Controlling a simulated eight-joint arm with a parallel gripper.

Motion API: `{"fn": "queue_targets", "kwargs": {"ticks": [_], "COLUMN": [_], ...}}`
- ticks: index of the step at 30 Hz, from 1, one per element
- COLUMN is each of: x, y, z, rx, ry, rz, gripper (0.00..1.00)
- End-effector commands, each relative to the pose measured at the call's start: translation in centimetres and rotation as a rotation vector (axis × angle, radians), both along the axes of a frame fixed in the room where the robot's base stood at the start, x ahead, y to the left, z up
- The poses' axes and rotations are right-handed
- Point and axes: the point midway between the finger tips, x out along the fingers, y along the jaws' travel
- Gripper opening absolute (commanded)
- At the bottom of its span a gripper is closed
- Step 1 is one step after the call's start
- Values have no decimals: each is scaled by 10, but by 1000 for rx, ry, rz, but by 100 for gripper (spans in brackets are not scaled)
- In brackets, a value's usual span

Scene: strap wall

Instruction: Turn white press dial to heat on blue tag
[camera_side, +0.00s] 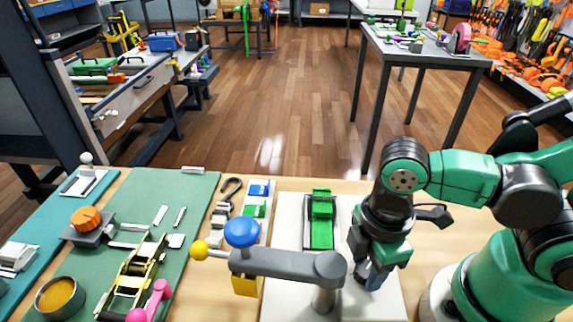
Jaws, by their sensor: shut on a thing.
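My gripper (370,278) points down over the right part of the white press base (285,303). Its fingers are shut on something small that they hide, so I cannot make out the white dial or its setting. I cannot tell whether this blue tag marks the dial.
A green clamp-like piece (321,228) stands on the white base, left of my gripper. A green mat (185,195) holds a yellow ratchet strap (135,275), an orange knob (86,218) and a bowl (60,297). Bare wood shows right of the base.

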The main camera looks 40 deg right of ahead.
Motion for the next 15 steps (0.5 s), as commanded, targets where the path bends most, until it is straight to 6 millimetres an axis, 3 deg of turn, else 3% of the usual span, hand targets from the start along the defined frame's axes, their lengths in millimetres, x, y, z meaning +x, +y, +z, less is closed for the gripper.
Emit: {"fn": "queue_targets", "kwargs": {"ticks": [15], "x": [0], "y": [0], "z": [0], "rx": [2], "ry": [-4], "rz": [171], "gripper": [0]}}
